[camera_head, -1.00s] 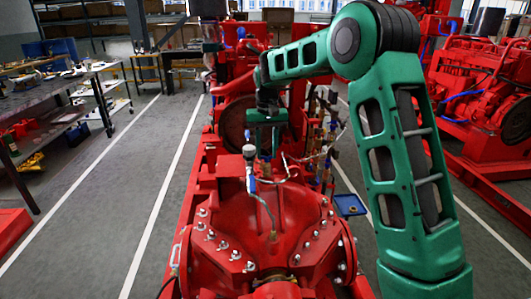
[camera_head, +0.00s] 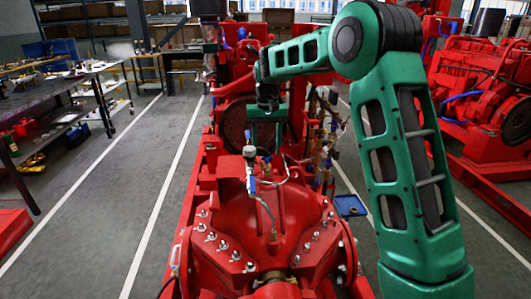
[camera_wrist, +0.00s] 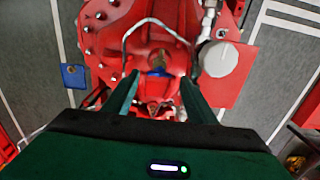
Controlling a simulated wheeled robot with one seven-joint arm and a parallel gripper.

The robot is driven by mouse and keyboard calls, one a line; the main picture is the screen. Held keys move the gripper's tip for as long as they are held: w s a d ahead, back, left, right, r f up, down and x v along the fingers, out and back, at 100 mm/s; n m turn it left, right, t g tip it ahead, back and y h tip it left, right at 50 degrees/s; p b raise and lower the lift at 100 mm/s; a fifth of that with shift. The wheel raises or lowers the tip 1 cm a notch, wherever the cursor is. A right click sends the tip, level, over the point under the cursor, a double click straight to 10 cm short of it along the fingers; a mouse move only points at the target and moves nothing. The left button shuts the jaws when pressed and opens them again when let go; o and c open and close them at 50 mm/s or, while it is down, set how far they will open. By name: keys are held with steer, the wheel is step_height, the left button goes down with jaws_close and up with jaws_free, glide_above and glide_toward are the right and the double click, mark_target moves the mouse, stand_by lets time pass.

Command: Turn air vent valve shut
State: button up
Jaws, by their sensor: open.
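A small valve with a blue handle (camera_wrist: 157,71) and a brassy part sits on the red pump casing in the wrist view. I take it to be the air vent valve. In the head view a small blue spot (camera_head: 267,158) just below my gripper may be the same handle. My gripper (camera_wrist: 160,78) is open, with one green finger on each side of the blue handle in the picture. I cannot tell whether the fingers touch it or stay above it. In the head view my gripper (camera_head: 266,142) points down behind the gauge, its fingertips hard to make out.
A round white-topped gauge (camera_wrist: 220,58) stands close to the right finger; its stem has a blue lever (camera_head: 251,184) in the head view. A thin metal tube (camera_wrist: 150,22) arches beyond the valve. The bolted red casing (camera_head: 285,220) fills the front.

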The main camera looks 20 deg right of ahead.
mark_target(267, 159)
step_height(267, 159, up, 9)
steer(key=shift+r, duration=0.15)
stand_by(0.4)
steer(key=s+d+m, duration=0.1)
steer(key=s+d, duration=0.7)
steer(key=s, duration=0.4)
steer(key=s+d+m, duration=0.1)
steer(key=s+d, duration=0.6)
steer(key=s, duration=0.5)
steer(key=s+f+m, duration=0.1)
steer(key=s+f, duration=0.4)
steer(key=s, duration=0.7)
steer(key=s+d+f+m, duration=0.1)
steer(key=s+f, duration=0.4)
steer(key=s, duration=0.7)
